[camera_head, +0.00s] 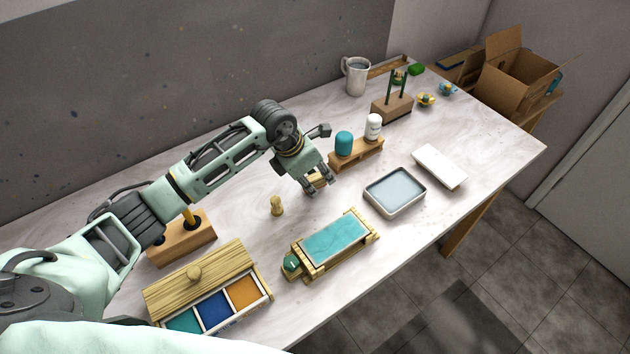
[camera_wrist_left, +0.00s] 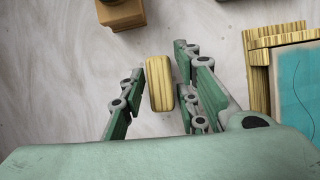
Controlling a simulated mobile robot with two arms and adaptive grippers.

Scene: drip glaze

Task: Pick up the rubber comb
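My left gripper (camera_head: 319,185) is low over the middle of the table. A pale yellow wooden piece (camera_head: 318,179) is between its fingers. In the left wrist view this piece (camera_wrist_left: 161,83) is a rounded upright block between the two fingers of my left gripper (camera_wrist_left: 160,75), very near both. Whether the fingers press on it is unclear. I cannot tell whether it belongs to the rubber comb; no comb teeth show. My right gripper is not in view.
A small wooden knob (camera_head: 277,206) stands left of the gripper. A wooden frame with a teal panel (camera_head: 338,239) is in front. A wooden rack (camera_head: 357,155) with a teal and a white bottle is behind right. A grey tray (camera_head: 395,190) is farther right.

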